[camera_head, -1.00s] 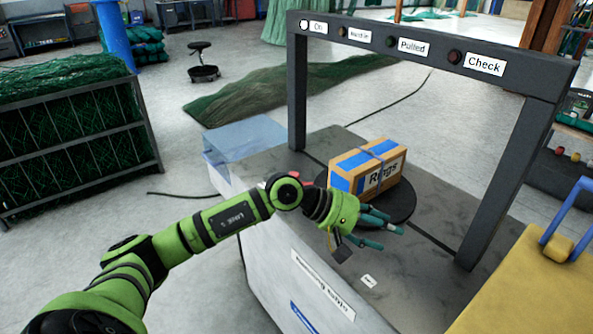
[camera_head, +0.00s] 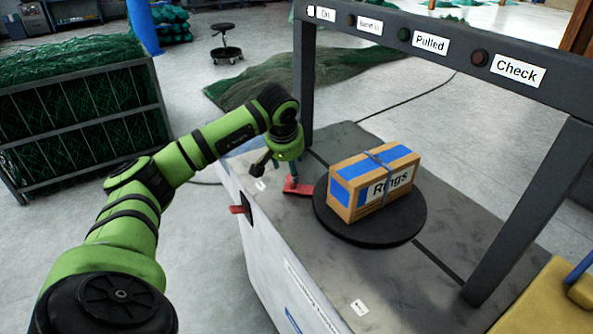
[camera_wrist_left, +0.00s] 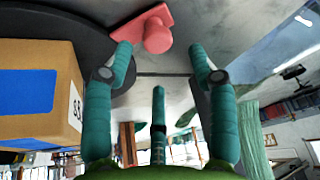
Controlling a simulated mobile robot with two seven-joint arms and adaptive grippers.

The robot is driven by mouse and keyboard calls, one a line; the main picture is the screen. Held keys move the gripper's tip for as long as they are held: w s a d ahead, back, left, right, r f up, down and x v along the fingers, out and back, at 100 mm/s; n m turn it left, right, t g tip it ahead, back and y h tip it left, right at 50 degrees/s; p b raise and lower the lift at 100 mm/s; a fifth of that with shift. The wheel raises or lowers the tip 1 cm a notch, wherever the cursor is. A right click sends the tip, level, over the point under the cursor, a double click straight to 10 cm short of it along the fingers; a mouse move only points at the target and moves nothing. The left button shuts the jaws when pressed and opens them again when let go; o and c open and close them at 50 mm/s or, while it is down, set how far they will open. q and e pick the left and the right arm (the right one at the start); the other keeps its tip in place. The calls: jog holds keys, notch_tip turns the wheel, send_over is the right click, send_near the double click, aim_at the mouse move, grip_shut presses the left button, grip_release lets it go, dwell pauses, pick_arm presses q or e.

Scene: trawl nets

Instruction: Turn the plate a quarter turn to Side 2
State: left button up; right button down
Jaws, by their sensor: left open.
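The plate (camera_head: 400,228) is a black round disc on the grey table top, with a cardboard box (camera_head: 345,206) with blue tape and a "Rings" label on it. A red tab (camera_head: 303,189) sticks out at the plate's left edge. In the left wrist view the tab (camera_wrist_left: 133,29) carries a round red knob (camera_wrist_left: 157,36). My left gripper (camera_head: 288,172) points down over the tab. Its teal fingers are open (camera_wrist_left: 160,58), and the knob appears between and just beyond the fingertips; I cannot tell whether they touch it. My right gripper is not in view.
A dark frame (camera_head: 305,85) stands over the table, with lamps labelled On, Pulled and Check; the On lamp (camera_head: 311,11) is white. A red piece (camera_head: 240,209) sticks out of the table's side. A yellow object (camera_head: 530,310) is at lower right. The front table top is mostly clear.

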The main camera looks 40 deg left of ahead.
pick_arm(q)
jog(key=x, duration=0.4)
jog(key=shift+s, duration=0.1)
jog(key=shift+f, duration=0.35)
jog(key=shift+w+f, duration=0.15)
jog(key=shift+w, duration=0.1)
grip_shut()
jog(key=shift+s, duration=0.15)
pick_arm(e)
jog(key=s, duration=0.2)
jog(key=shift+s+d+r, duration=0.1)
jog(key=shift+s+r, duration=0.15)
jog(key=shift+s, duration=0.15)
